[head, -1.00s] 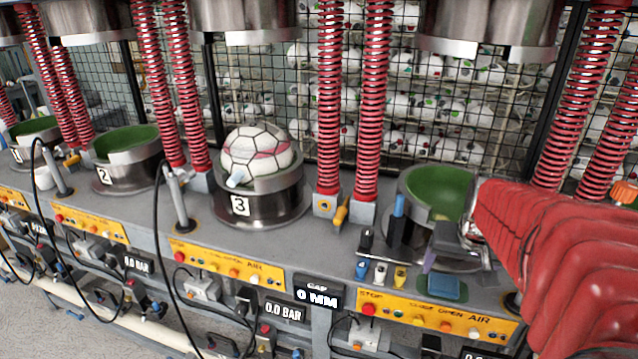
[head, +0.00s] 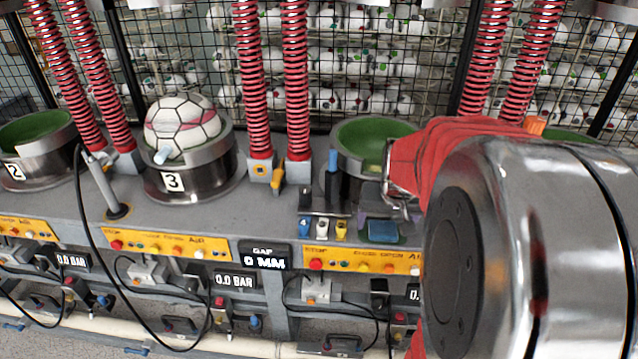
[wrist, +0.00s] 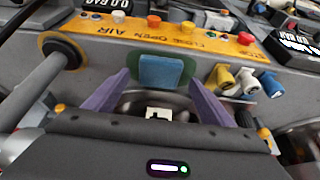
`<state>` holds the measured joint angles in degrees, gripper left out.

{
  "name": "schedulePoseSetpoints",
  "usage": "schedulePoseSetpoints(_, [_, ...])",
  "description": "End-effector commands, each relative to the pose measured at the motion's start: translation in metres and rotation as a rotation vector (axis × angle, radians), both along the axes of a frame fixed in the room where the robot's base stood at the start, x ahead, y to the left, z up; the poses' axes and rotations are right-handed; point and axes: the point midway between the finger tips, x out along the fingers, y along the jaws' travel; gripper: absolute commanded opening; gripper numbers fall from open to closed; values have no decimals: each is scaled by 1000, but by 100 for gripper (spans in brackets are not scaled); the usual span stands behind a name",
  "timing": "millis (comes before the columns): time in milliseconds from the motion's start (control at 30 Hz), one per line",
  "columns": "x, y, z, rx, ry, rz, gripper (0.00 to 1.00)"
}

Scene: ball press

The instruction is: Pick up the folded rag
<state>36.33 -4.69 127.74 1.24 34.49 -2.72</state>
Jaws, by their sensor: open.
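My gripper (head: 381,206) hangs just behind and above the rag in the head view. In the wrist view my gripper (wrist: 159,78) is open, its two purple fingers to either side of the rag. I cannot tell the height gap, and nothing shows as held.
Blue, white and yellow small fittings (head: 323,228) stand left of the rag. The green-lined cup (head: 350,140) and red springs (head: 296,80) stand behind. The yellow panel (head: 345,260) has buttons. A ball (head: 182,124) sits in cup 3. A post (wrist: 55,70) rises at left.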

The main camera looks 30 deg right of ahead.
Motion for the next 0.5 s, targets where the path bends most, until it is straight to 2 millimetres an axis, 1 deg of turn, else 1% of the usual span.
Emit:
schedulePoseSetpoints(33, [2, -1, -6, 1, 2, 0, 77])
schedulePoseSetpoints(133, [4, -3, -13, 1, 1, 0, 77])
schedulePoseSetpoints(500, [5, -3, -14, -1, -1, 0, 77])
